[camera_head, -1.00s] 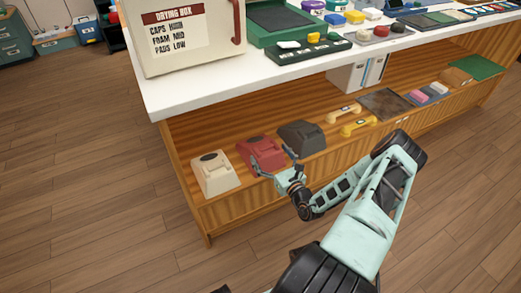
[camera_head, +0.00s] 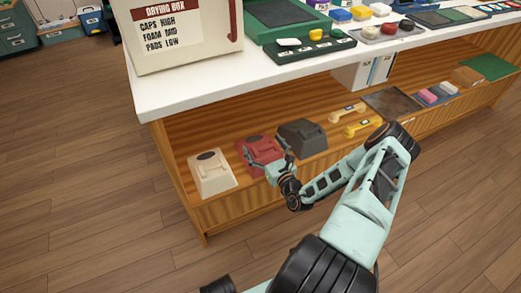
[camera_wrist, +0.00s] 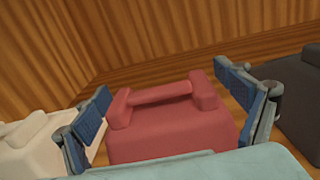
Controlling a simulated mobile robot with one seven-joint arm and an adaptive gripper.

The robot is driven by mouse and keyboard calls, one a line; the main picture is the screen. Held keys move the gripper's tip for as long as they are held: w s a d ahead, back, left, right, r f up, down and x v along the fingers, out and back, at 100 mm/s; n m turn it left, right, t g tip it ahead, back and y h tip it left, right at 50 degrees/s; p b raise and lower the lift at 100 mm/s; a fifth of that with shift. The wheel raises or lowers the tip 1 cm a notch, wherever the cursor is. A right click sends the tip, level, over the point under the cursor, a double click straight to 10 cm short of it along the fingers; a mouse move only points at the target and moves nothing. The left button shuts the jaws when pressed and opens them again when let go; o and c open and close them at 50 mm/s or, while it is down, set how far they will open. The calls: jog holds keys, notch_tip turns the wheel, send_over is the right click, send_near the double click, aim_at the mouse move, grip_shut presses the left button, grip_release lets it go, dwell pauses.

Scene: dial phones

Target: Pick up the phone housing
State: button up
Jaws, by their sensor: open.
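Three phone housings stand in a row on the lower wooden shelf: a cream one (camera_head: 211,175), a red one (camera_head: 258,150) and a dark grey one (camera_head: 302,138). My gripper (camera_head: 268,160) is at the red housing. In the wrist view the red housing (camera_wrist: 165,120) lies between my two open fingers (camera_wrist: 170,100), one at its left side and one at its right. A gap shows beside the left finger; contact on the right cannot be told. The cream housing (camera_wrist: 35,145) and dark housing (camera_wrist: 298,110) flank it. My palm hides the red housing's near lower part.
The white countertop (camera_head: 190,90) overhangs the shelf. Yellowish handsets (camera_head: 358,127), a dark tray (camera_head: 390,103) and colored blocks (camera_head: 436,93) lie farther right. The drying box (camera_head: 180,35) stands above. Neighboring housings leave little room at both sides.

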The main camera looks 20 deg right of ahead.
jog(key=c, duration=1.7)
jog(key=shift+r, duration=0.15)
